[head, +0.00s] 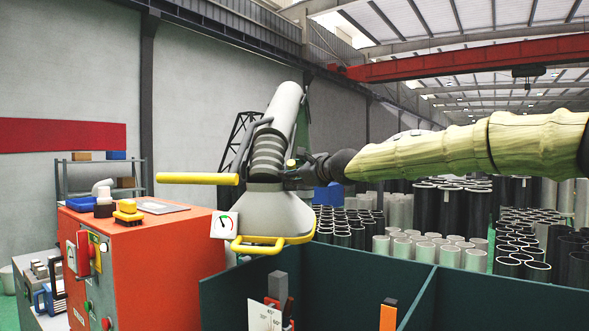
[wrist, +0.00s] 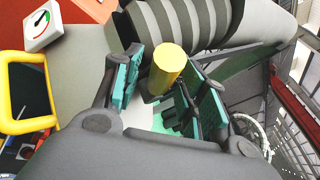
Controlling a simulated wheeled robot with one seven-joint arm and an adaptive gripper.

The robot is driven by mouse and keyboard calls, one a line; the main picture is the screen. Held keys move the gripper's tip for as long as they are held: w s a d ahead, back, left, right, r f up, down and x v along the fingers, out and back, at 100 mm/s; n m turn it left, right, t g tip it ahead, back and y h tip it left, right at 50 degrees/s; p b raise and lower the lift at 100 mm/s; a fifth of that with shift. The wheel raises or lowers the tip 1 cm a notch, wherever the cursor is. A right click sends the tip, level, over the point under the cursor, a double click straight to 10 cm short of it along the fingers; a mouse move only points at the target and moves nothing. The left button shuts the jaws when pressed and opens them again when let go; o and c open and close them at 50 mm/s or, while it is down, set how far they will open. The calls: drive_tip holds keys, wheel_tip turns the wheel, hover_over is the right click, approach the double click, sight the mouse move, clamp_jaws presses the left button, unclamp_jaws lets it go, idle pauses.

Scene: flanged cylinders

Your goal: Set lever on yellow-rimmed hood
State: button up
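The hood (head: 268,209) is a grey cone with a yellow rim bar (head: 270,245) along its lower edge, hanging from a ribbed duct. A yellow lever knob (head: 291,163) shows at the hood's right side, beside my gripper (head: 300,170). In the wrist view the yellow knob (wrist: 168,66) stands between the teal finger pads of my gripper (wrist: 165,88). The fingers are open around it, with a gap visible at the left pad; contact at the right pad is unclear. The lever's lower part is hidden by the fingers.
A long yellow bar (head: 198,178) sticks out left of the hood. A white gauge (head: 224,224) hangs at its lower left. An orange cabinet (head: 165,262) stands left, and a dark green bin (head: 345,270) is below. Several pipes stand behind.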

drive_tip(key=shift+r, duration=0.1)
drive_tip(key=shift+s+r, duration=0.5)
drive_tip(key=f+v, duration=0.1)
drive_tip(key=v, duration=1)
drive_tip(key=shift+d+r, duration=0.15)
drive_tip(key=shift+d, duration=0.2)
